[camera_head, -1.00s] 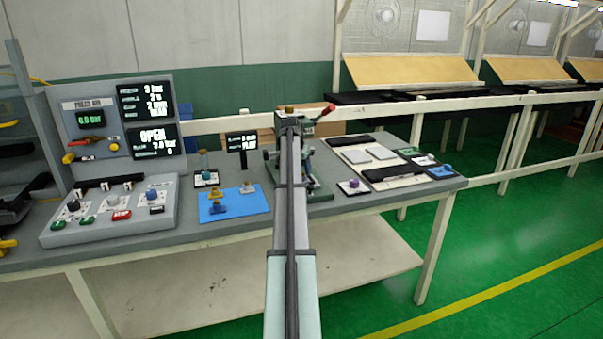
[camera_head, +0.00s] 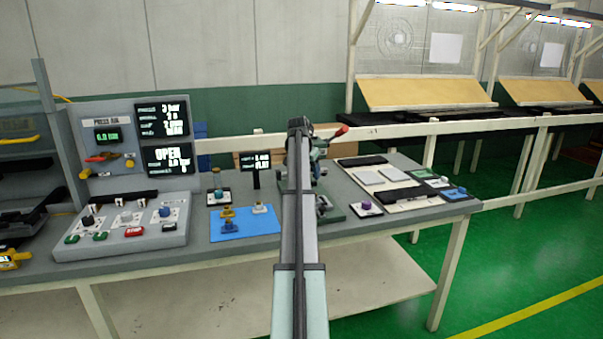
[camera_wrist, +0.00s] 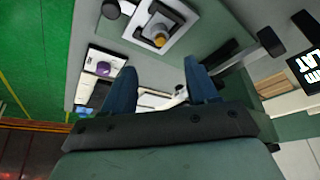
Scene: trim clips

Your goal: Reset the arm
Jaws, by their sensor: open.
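My arm reaches from the bottom centre of the head view up over the bench (camera_head: 390,225), ending beside a green clamp device with a red-tipped lever (camera_head: 341,131). The arm hides my fingertips and part of that device there. In the wrist view my gripper (camera_wrist: 161,82) shows two blue fingers spread well apart. No held object can be seen between them. A light plate with a brass-coloured knob (camera_wrist: 160,39) lies beyond the fingers. A purple knob (camera_wrist: 104,68) on a white base is left of the left finger.
A control panel with buttons (camera_head: 125,225) and screens stands at left. A blue mat (camera_head: 245,224) holds small fittings. A small display (camera_head: 254,160) stands behind it. White trays with dark strips (camera_head: 385,180) lie at right. Green floor is open at far right.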

